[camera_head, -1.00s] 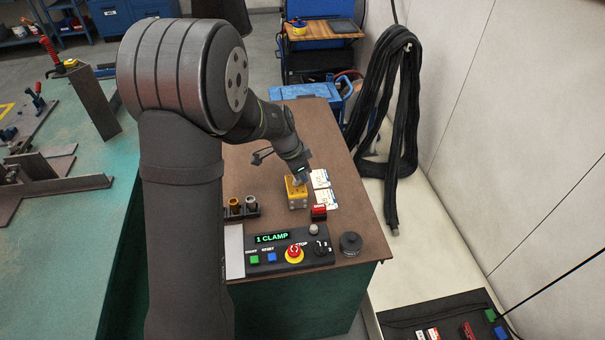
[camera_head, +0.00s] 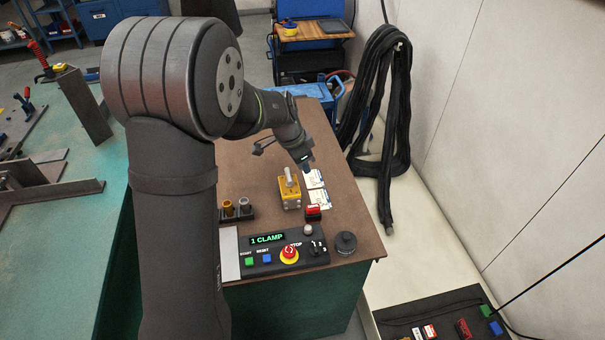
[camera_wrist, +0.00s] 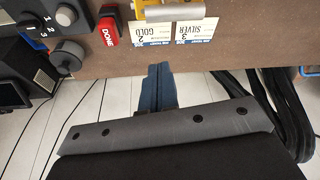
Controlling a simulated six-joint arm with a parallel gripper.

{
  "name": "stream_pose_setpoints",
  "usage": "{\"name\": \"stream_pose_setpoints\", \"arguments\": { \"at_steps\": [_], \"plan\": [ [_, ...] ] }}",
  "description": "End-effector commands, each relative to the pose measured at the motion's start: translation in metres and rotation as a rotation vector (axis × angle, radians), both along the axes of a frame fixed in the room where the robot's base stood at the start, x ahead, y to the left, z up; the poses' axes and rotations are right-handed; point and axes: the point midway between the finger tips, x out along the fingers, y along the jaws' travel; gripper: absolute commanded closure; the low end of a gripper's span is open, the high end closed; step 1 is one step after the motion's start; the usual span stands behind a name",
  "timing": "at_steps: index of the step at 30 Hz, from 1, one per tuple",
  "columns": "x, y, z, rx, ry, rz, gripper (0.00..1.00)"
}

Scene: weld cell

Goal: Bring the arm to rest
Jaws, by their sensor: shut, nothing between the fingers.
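My gripper (camera_head: 308,168) hangs above the brown bench top (camera_head: 345,210), behind and right of the yellow block in the head view. Its fingers also show in the wrist view (camera_wrist: 160,82), closed together with nothing between them. Part of the block shows at the top edge of the wrist view (camera_wrist: 172,13). My arm hides part of the bench's left side in the head view.
A control panel (camera_head: 297,260) reading "1 CLAMP" has several buttons and a dial. A red DONE button (camera_wrist: 109,30), a dark round knob (camera_head: 346,242), two label cards (camera_head: 318,190) and a holder (camera_head: 236,212) with small cylinders are near. Black hoses (camera_head: 382,120) hang on the wall.

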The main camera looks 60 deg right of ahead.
Motion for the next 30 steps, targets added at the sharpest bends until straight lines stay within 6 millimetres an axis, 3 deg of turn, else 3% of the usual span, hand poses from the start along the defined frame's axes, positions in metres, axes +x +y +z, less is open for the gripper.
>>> {"name": "stream_pose_setpoints", "arguments": {
  "at_steps": [6,12,23,30],
  "plan": [
    [0.009,0.009,0.039,-0.001,-0.002,0.001,1.0],
    [0.011,0.013,0.052,0.001,0.0,-0.001,1.0],
    [0.011,0.013,0.052,0.003,0.0,-0.002,1.0],
    [0.006,0.008,0.03,0.004,0.001,-0.002,1.0]
  ]
}}
